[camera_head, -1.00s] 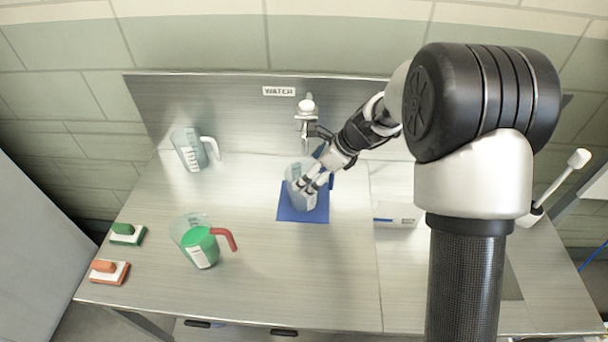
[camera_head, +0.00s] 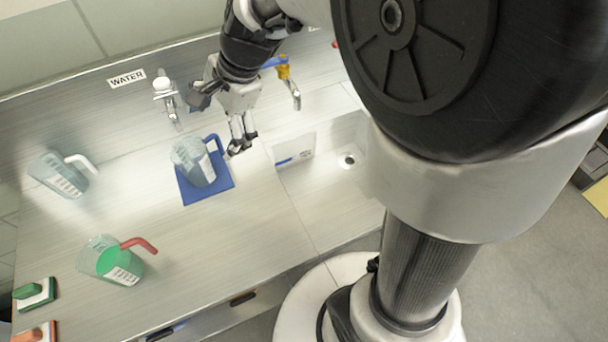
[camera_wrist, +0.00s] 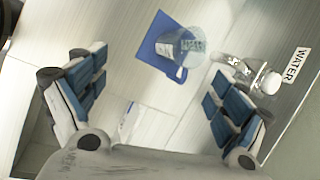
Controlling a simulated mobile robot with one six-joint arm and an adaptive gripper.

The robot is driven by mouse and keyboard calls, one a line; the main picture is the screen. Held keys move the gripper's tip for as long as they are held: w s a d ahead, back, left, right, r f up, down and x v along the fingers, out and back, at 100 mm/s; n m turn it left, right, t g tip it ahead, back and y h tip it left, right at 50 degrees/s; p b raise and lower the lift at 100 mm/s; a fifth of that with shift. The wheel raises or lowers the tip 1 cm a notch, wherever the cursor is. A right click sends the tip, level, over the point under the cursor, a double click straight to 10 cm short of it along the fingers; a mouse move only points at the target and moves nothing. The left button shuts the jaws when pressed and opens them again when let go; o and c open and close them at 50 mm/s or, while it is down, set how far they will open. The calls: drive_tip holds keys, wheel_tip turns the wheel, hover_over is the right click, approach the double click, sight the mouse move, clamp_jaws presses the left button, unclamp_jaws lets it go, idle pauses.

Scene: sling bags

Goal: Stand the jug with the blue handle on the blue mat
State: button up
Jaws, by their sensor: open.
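The jug with the blue handle (camera_head: 198,165) stands upright on the blue mat (camera_head: 194,196). Its handle is on its right side in the head view. The jug also shows in the wrist view (camera_wrist: 182,45), on the blue mat (camera_wrist: 151,42). My gripper (camera_head: 240,149) is to the right of the jug, apart from it, with nothing between its fingers. In the wrist view my gripper (camera_wrist: 160,95) has its fingers spread wide.
A jug with a white handle (camera_head: 60,176) and a red-handled jug with green contents (camera_head: 112,264) stand to the left. A water tap (camera_head: 168,98) is behind the mat. A sink (camera_head: 335,170) lies to the right. Green (camera_head: 34,294) and orange (camera_head: 36,333) brushes lie front left.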

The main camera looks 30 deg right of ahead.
drive_tip(key=s+d+r+n+t+h, duration=0.1)
drive_tip(key=s+d+r+n+h, duration=0.1)
drive_tip(key=s+d+n, duration=0.2)
drive_tip(key=s+d+r+n+h, duration=0.1)
drive_tip(key=s+d+n, duration=0.3)
drive_tip(key=s+n, duration=0.6)
drive_tip(key=s+h, duration=0.1)
drive_tip(key=s, duration=0.6)
drive_tip(key=shift+s+d+r+t, duration=0.2)
drive_tip(key=shift+r+t, duration=0.2)
